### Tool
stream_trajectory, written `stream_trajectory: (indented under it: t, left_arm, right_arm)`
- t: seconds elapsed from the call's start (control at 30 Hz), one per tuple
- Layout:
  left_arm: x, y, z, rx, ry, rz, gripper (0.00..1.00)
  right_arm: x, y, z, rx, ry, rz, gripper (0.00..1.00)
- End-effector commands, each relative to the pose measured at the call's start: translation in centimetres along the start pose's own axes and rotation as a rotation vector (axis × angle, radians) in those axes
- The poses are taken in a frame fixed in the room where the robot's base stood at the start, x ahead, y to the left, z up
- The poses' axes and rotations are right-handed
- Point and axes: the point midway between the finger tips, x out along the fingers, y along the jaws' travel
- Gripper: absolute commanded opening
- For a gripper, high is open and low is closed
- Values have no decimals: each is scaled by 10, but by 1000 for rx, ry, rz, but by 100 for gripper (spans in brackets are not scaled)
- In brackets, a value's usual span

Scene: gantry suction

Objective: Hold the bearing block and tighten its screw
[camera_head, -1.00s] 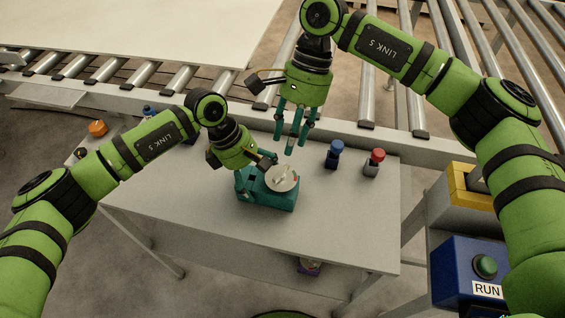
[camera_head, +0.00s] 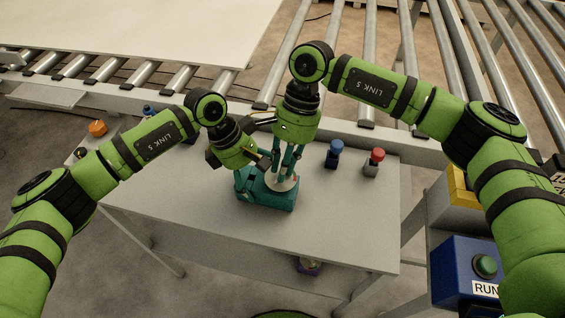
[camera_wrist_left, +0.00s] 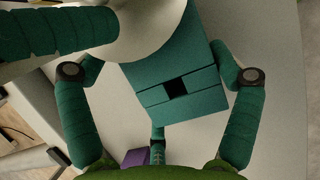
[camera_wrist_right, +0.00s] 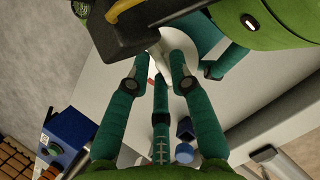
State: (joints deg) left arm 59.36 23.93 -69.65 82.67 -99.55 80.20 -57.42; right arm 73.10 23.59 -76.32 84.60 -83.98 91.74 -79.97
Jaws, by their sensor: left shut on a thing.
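The teal bearing block (camera_head: 268,200) sits on the grey table, with a pale round disc (camera_head: 283,186) on top. My left gripper (camera_head: 253,172) is shut on the block, with a finger on either side; the left wrist view shows the block's slotted teal face (camera_wrist_left: 180,88) between them. My right gripper (camera_head: 285,172) points down over the disc, its fingertips close to the disc's top. In the right wrist view its fingers are apart, with the pale disc (camera_wrist_right: 158,44) at their tips. The screw itself is hidden by the fingers, and I cannot tell whether they touch it.
A blue-topped button (camera_head: 334,154) and a red-topped button (camera_head: 374,162) stand on the table (camera_head: 345,215) to the right. A blue RUN box (camera_head: 462,262) stands farther right. A roller conveyor (camera_head: 75,68) with a pale sheet runs behind. The table's front is clear.

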Motion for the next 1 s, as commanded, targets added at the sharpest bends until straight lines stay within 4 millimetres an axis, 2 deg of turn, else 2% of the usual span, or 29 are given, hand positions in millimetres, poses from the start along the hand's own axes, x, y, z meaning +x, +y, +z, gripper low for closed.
stream_trajectory:
  t: [0.17,0.6,0.9,0.93,0.97,1.0]
  left_arm:
    - [2,-1,1,-2,-1,-2,31]
    - [2,0,2,-3,-1,-1,31]
    - [2,0,2,-2,-2,0,31]
    - [2,0,2,-2,-3,0,31]
    - [2,0,2,-2,-3,0,31]
    - [2,0,2,-2,-3,0,31]
  right_arm:
    - [0,-2,4,3,-7,-12,0]
    - [-1,-2,6,318,-12,-145,0]
    - [-2,-2,7,330,-13,-151,0]
    - [-2,-2,7,330,-13,-151,26]
    - [-2,-2,7,330,-14,-151,38]
    - [-2,-2,7,330,-14,-151,42]
